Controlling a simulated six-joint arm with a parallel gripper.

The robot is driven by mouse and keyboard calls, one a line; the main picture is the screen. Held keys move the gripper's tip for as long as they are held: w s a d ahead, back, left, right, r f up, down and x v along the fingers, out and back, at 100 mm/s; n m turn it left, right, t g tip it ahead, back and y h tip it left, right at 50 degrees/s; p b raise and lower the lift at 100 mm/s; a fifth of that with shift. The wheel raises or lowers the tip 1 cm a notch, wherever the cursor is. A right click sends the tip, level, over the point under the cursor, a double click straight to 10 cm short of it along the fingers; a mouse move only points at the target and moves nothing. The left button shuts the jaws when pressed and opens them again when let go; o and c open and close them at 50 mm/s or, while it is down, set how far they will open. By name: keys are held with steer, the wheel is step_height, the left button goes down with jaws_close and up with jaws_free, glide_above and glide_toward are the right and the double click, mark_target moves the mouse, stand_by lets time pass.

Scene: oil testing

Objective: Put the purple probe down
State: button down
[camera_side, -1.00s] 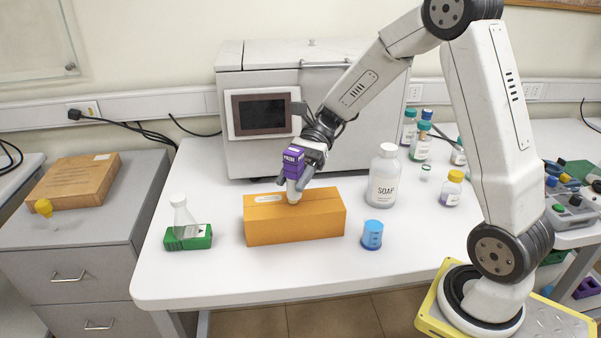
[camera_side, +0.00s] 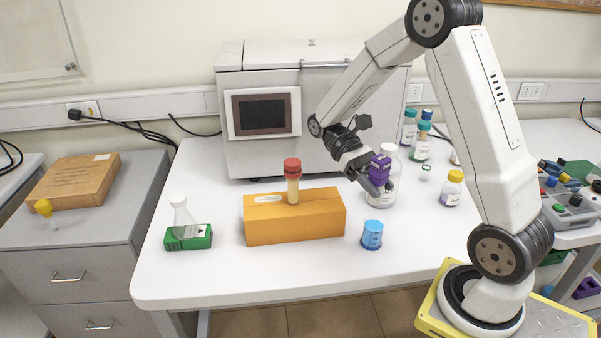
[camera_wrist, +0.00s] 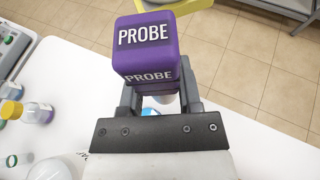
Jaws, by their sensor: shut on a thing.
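The purple probe (camera_side: 380,168) is held in my gripper (camera_side: 382,188), clear of the orange box and above the right part of the white table. In the side view it overlaps the white soap bottle (camera_side: 384,192); I cannot tell the gap between them. In the wrist view the probe (camera_wrist: 146,48) shows its "PROBE" labels, with the fingers of my gripper (camera_wrist: 160,98) closed around its lower part. A tube with a red cap (camera_side: 292,168) stands upright in the top of the orange box (camera_side: 295,222). The probe's lower tip is mostly hidden.
A blue beaker (camera_side: 372,235) stands right of the orange box. A flask stands in a green block (camera_side: 188,238) at the left. A yellow-capped bottle (camera_side: 452,190) is at the right. A grey machine (camera_side: 262,150) stands behind. The table front (camera_side: 260,275) is clear.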

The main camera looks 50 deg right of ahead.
steer(key=s+d+r+n+h, duration=0.3)
steer(key=d+r+n+h, duration=0.15)
steer(key=d, duration=0.25)
steer(key=s+d+r+n+h, duration=0.3)
steer(key=d+h, duration=0.2)
steer(key=d, duration=0.3)
step_height(320, 180, down, 16)
steer(key=shift+f, duration=0.1)
stand_by(0.4)
steer(key=shift+s+a+f, duration=0.1)
steer(key=shift+f, duration=3.15)
steer(key=shift+f, duration=0.6)
steer(key=shift+c, duration=1)
jaws_free()
steer(key=shift+r+v, duration=0.2)
steer(key=shift+v, duration=3.75)
